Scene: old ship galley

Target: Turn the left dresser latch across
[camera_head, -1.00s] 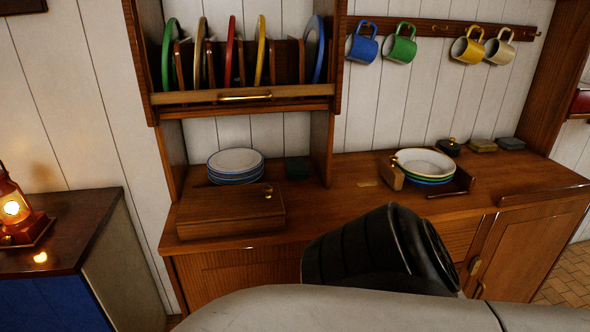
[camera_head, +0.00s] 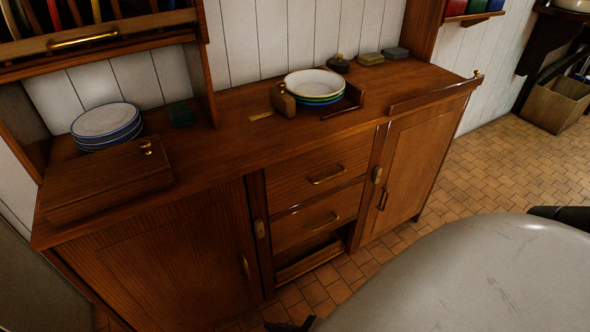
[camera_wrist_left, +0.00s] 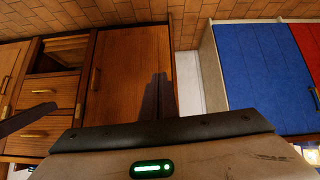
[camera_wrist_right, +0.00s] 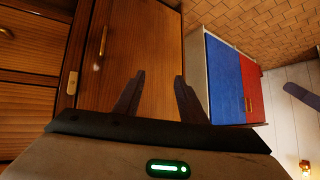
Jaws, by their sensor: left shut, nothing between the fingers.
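The left dresser latch (camera_head: 260,228) is a small pale tab on the upright post right of the left door (camera_head: 180,260). It looks lengthwise along the post; the door is closed. The latch also shows in the right wrist view (camera_wrist_right: 72,83), left of the door and its brass handle (camera_wrist_right: 103,41). My left gripper (camera_wrist_left: 158,78) is shut and empty, in front of the left door in its wrist view. My right gripper (camera_wrist_right: 160,75) is open and empty, its fingers apart before the same door. Neither touches the latch. A dark tip at the head view's bottom edge is unclear.
The right latch (camera_head: 377,174) is beside the right door (camera_head: 415,165). Drawers (camera_head: 320,175) lie between the doors. Plates and a wooden box (camera_head: 105,180) stand on the dresser top. A blue cupboard (camera_wrist_left: 250,70) stands nearby. Tiled floor (camera_head: 500,170) is open at the right.

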